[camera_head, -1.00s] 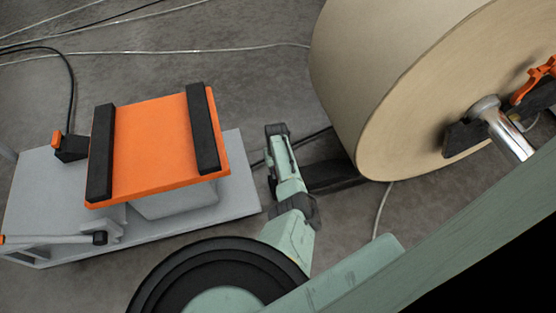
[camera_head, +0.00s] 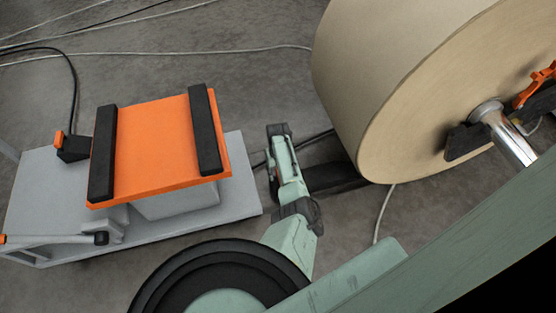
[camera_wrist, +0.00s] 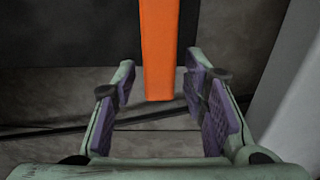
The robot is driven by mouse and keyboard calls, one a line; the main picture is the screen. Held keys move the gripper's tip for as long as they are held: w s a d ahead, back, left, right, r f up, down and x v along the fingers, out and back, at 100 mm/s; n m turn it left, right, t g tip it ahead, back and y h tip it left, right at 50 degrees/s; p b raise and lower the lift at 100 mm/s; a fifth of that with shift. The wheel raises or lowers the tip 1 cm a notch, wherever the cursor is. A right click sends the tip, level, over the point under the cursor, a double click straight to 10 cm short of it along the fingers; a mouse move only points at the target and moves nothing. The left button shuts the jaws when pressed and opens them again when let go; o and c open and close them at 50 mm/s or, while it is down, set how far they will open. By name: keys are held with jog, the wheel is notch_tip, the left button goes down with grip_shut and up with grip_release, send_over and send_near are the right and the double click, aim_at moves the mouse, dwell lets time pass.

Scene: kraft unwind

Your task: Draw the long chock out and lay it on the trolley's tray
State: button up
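My gripper (camera_wrist: 160,75) shows in the wrist view with its two purple-padded fingers apart. An orange bar (camera_wrist: 158,45) comes down from the top of that view between the fingers, with a gap on each side. I cannot tell what the bar belongs to. In the head view, a dark long block, seemingly the chock (camera_head: 336,178), lies low beside the paper roll (camera_head: 400,110), partly hidden by my arm.
The grey trolley base (camera_head: 235,190) extends under the tray towards my arm. The roll sits on a metal shaft (camera_head: 513,145) at the right. Thin cables (camera_head: 200,56) cross the floor behind. A plain grey surface (camera_wrist: 295,120) stands close at the wrist view's right.

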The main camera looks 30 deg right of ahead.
notch_tip(320, 180, up, 11)
jog(key=shift+f, duration=0.1)
dwell(0.7)
